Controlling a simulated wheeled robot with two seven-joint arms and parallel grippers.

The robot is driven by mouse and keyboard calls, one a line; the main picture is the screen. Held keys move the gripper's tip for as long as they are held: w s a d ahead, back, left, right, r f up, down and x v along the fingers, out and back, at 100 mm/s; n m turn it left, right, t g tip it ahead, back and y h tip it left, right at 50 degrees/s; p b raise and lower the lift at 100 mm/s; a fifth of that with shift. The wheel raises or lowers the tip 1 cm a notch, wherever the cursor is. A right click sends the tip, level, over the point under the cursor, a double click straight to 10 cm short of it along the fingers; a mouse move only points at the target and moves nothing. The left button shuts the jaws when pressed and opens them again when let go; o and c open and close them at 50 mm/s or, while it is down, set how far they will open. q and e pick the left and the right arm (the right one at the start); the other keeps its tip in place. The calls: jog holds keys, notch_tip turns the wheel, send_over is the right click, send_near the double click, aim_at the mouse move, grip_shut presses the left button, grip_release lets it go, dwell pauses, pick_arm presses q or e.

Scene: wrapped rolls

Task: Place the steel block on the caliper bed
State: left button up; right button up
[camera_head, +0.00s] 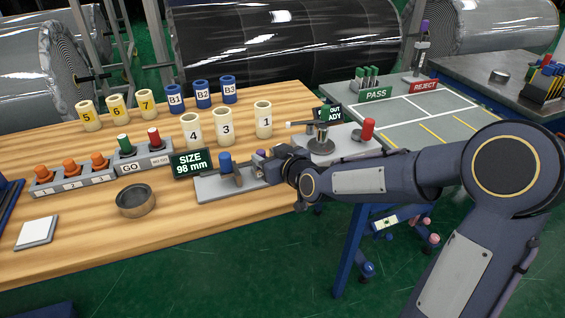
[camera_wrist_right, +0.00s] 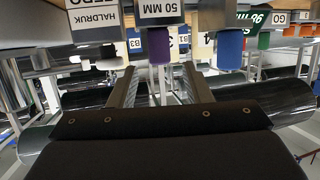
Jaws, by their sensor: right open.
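The caliper bed (camera_head: 212,190) is a long grey plate on the wooden table, with a blue-knobbed part (camera_head: 225,162) near its left end. My right gripper (camera_head: 268,167) is low over its right half, partly hidden by its own wrist. A small block with a purple top (camera_head: 260,153) shows at the fingertips; I take it for the steel block. In the right wrist view a purple piece (camera_wrist_right: 160,48) under a "50 MM" label lies ahead, between the open fingers (camera_wrist_right: 162,82). I cannot tell whether they touch it. The left gripper is not in view.
The size display (camera_head: 190,164) reads 98 mm. A red-knobbed station (camera_head: 367,130) stands right. A table with PASS (camera_head: 376,94) and REJECT signs is beyond.

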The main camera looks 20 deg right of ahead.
jog(key=s+d+m+g+h, duration=0.1)
jog(key=s+d+g, duration=0.15)
jog(key=s, duration=0.75)
jog(key=s+d+m+g+h, duration=0.1)
jog(key=s+d+m+g, duration=0.15)
jog(key=s, duration=0.85)
jog(key=s+a+f+g+y, duration=0.1)
jog(key=s+f, duration=0.1)
jog(key=s, duration=0.4)
jog(key=s+a+f+g+y, duration=0.1)
jog(key=s+g, duration=0.1)
jog(key=s, duration=0.5)
jog(key=shift+f+m+g, duration=0.3)
jog(key=shift+f+m, duration=0.1)
jog(key=shift+m, duration=0.05)
